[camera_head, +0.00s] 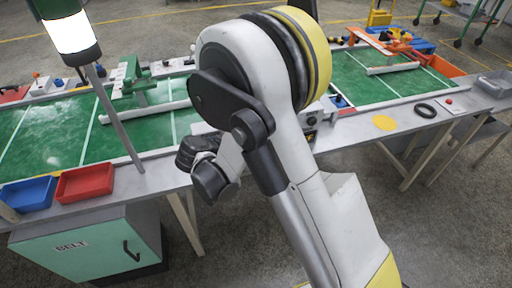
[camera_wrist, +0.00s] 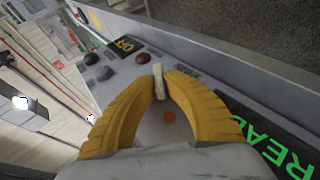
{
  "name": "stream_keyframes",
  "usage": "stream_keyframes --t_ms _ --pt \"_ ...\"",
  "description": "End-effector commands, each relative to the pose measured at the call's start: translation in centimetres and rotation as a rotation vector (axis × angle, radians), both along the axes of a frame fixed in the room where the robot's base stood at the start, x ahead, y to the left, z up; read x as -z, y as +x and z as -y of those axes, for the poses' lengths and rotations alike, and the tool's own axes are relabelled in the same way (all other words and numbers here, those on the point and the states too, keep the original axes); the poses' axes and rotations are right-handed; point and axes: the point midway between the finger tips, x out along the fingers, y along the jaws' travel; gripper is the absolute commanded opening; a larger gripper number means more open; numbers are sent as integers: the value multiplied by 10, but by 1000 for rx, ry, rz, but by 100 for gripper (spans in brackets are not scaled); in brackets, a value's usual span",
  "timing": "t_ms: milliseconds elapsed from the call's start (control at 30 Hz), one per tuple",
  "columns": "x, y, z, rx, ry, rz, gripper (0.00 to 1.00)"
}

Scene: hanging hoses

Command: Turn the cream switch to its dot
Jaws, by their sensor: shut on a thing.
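The cream switch (camera_wrist: 158,82) shows in the wrist view as a narrow upright bar on a grey panel (camera_wrist: 150,128). My gripper (camera_wrist: 160,80) has its two yellow fingertips closed on either side of the switch. A small orange dot (camera_wrist: 168,117) lies on the panel between the fingers, nearer to the palm than the switch. The switch does not visibly point at this dot. In the head view my arm hides the gripper and the switch.
A dark red button (camera_wrist: 143,58) and grey knobs (camera_wrist: 102,73) sit beside the switch, near an OFF label (camera_wrist: 124,45). A green-lettered display (camera_wrist: 275,150) is close to the right finger. A blue tray (camera_head: 28,194) and red tray (camera_head: 85,183) stand on the bench's left end.

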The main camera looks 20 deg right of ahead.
Motion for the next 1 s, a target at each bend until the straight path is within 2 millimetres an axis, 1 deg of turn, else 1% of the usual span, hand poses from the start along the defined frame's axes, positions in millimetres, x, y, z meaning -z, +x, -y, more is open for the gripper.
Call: stream_keyframes --t_ms 33,333,800,833,900,1000 --pt "0 3 -2 -7 -25 4 0" --pt "1 3 -1 -5 -113 4 0" --pt "0 3 -1 -4 -126 4 0" --pt "0 3 -1 -4 -126 4 17" --pt "0 3 -1 -4 -126 4 34" --pt "1 2 -1 -4 -126 3 34"
